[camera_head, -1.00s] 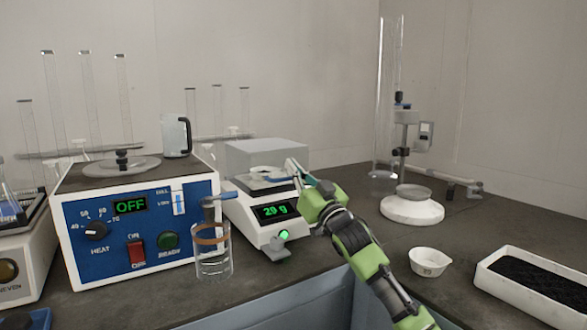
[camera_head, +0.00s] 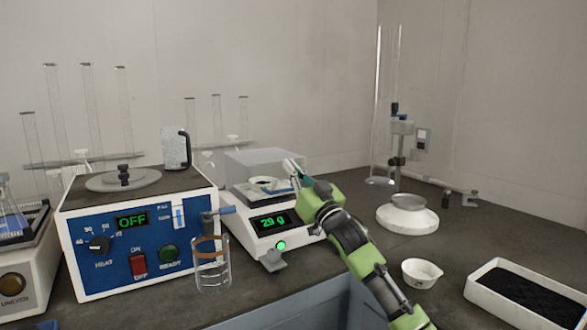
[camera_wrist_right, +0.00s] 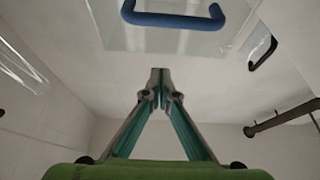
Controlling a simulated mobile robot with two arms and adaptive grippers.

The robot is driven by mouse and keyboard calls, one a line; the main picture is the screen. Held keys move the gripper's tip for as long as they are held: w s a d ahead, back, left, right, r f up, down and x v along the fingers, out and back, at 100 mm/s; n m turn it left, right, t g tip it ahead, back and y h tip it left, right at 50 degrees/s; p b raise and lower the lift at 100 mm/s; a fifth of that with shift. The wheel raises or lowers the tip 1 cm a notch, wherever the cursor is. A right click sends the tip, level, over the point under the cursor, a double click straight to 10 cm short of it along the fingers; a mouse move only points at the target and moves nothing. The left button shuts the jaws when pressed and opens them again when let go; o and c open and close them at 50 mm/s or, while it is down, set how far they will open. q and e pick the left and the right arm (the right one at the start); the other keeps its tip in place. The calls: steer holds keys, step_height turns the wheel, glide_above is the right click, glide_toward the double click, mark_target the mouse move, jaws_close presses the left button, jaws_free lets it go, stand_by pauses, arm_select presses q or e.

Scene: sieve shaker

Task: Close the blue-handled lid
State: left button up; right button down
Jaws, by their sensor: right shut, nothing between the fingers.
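The blue-handled lid shows in the right wrist view as a clear panel (camera_wrist_right: 185,42) with a blue bar handle (camera_wrist_right: 172,18) at the top. In the head view a clear cover (camera_head: 262,160) sits on the white balance (camera_head: 240,222), whose display reads about 29 g. My right gripper (camera_head: 290,167) is at the cover's right front side. Its fingertips (camera_wrist_right: 160,72) are shut and empty, appearing below the handle in the wrist view. Whether they touch the lid I cannot tell. My left gripper is out of view.
A blue-panelled heater box (camera_head: 138,240) marked OFF and a glass beaker (camera_head: 212,270) stand left of the balance. A white dish (camera_head: 421,272), a tray of dark material (camera_head: 530,297) and a stand with a round base (camera_head: 407,220) are on the right.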

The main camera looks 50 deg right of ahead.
steer(key=v, duration=1)
steer(key=shift+f+b, duration=0.25)
steer(key=shift+b, duration=0.1)
